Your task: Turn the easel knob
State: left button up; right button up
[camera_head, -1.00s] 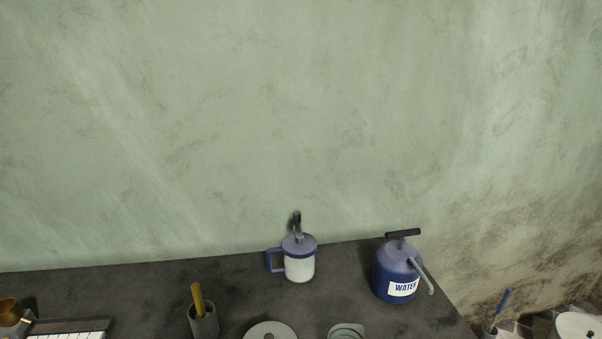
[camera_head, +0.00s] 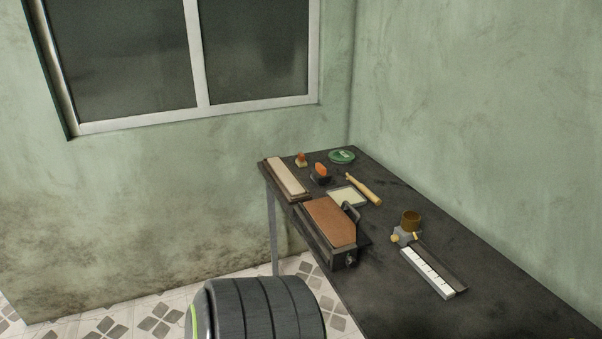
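No standing easel shows in the head view. A dark box with a brown top (camera_head: 330,220) lies near the table's front edge, with a curved dark handle at its right side. A small dark fitting (camera_head: 351,260) sits on its near end; I cannot tell whether it is the easel knob. Neither of my grippers is in view. A dark ribbed cylinder with a green strip, apparently part of my arm, shows at the bottom.
Tiled floor (camera_head: 120,315) lies left, below a window.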

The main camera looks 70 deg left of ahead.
aim_at(351, 261)
jog(key=u, duration=2.2)
